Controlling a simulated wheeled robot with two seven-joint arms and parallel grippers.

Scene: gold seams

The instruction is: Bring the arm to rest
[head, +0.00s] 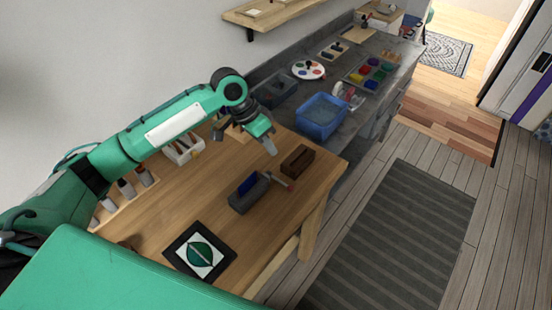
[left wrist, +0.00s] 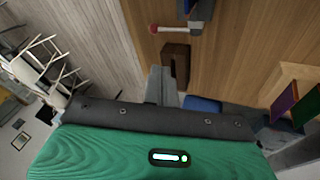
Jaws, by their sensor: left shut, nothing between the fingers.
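My left gripper (head: 269,145) is shut and empty, held above the far part of the wooden table (head: 225,170). My left arm reaches in from the left edge to it. In the left wrist view the grey finger (left wrist: 161,86) points over the table, with nothing held. My right gripper is in neither view.
On the table are a grey box (head: 246,198), a red-ended tool (head: 281,182), a brown block (head: 297,161) and a black mat (head: 226,258) bearing a green disc. A blue basin (head: 322,125) stands on the grey counter behind.

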